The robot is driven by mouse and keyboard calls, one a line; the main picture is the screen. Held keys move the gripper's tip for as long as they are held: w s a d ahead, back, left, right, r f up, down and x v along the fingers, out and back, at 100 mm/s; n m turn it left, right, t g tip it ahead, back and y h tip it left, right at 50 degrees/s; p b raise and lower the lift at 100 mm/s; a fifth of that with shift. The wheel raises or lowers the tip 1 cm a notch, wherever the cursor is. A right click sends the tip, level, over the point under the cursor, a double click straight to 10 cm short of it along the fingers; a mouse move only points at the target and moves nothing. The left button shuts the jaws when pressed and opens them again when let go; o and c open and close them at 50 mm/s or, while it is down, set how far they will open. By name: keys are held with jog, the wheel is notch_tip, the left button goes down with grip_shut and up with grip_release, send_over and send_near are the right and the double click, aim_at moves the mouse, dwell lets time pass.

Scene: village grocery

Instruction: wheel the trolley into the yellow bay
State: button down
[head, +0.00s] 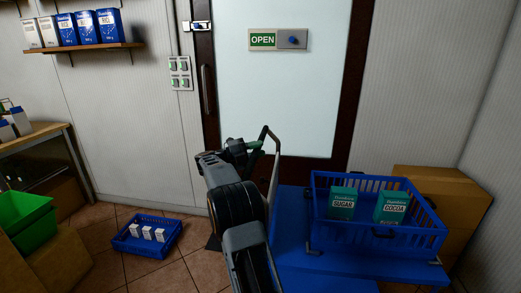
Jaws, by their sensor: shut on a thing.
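The trolley is a low blue platform (325,262) with an upright grey handle, in the lower right of the head view. My gripper (256,144) is shut on the trolley handle (270,134) near its top, at a green part of the bar. My arm hides part of the handle and the left edge of the platform. A blue crate (385,232) sits on the platform and holds a green sugar box (343,203) and a green cocoa box (391,207). No yellow bay shows in this view.
A closed door (280,105) with an OPEN sign (263,40) stands behind the trolley. Cardboard boxes (452,196) stand at the right wall. Some tiled floor (200,270) is bare.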

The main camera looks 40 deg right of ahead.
jog(key=shift+w+a+r, duration=0.1)
jog(key=shift+w+a, duration=0.05)
jog(key=shift+w, duration=0.1)
jog(key=c, duration=0.9)
grip_release()
jog(key=shift+w+a, duration=0.1)
jog(key=v, duration=1.3)
jog(key=shift+w+a+f+p, duration=0.2)
jog(key=shift+a+f+p, duration=0.1)
jog(key=shift+p, duration=0.15)
